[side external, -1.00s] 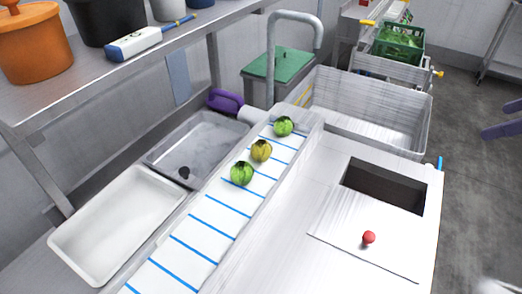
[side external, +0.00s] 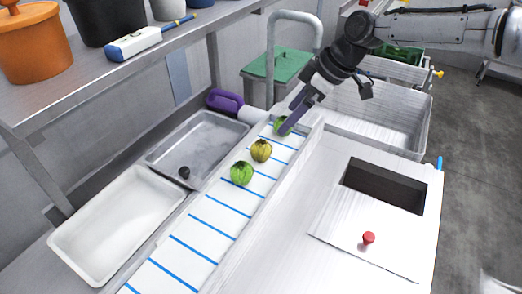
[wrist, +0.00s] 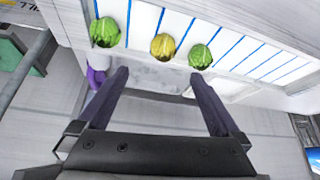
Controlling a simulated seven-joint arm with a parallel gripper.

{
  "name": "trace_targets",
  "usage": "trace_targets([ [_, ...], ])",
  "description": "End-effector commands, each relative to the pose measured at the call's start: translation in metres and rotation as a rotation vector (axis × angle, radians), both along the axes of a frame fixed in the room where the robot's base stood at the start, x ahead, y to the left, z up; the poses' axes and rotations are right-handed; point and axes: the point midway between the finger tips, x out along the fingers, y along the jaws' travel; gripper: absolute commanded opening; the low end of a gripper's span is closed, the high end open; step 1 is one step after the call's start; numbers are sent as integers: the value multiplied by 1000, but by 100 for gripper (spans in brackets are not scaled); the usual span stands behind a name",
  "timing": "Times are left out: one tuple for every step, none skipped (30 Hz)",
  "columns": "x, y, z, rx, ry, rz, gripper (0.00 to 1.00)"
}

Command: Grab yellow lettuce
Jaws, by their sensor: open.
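The yellow lettuce (side external: 261,150) sits on the white conveyor with blue stripes (side external: 211,215), between two green lettuces. One green lettuce (side external: 242,173) is on its near side; the other (side external: 280,126) is at the far end, partly hidden by my gripper (side external: 287,130). In the wrist view the yellow lettuce (wrist: 163,46) lies beyond the gap between my fingers, with a green lettuce (wrist: 105,32) to its left and another (wrist: 200,56) to its right. My gripper (wrist: 163,80) is open and empty, with its fingers wide apart. It is at the conveyor's far end, apart from the yellow lettuce.
A grey metal tray (side external: 215,135) and a white tray (side external: 75,245) lie left of the conveyor. A red knob (side external: 369,238) stands on the right counter, near a dark rectangular opening (side external: 385,187).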

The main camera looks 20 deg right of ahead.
Motion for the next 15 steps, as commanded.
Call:
trace_targets([
  [-1, 5, -6, -3, 7, 7, 100],
  [-1, 7, -8, -3, 7, 8, 100],
  [0, 9, -12, -2, 5, 9, 100],
  [2, 11, -16, -2, 5, 9, 100],
  [3, 13, -21, -3, 8, 8, 100],
  [5, 16, -28, -3, 8, 8, 100],
  [6, 19, -33, -3, 8, 8, 100],
  [8, 21, -39, -3, 8, 8, 100],
  [10, 24, -45, -3, 8, 8, 100],
  [12, 26, -50, -3, 6, 8, 100],
  [13, 28, -54, -3, 7, 7, 100],
  [15, 31, -60, -3, 7, 7, 100],
  [16, 33, -63, -3, 7, 7, 100],
  [17, 34, -67, -2, 6, 7, 100],
  [19, 36, -70, -2, 5, 6, 100],
])
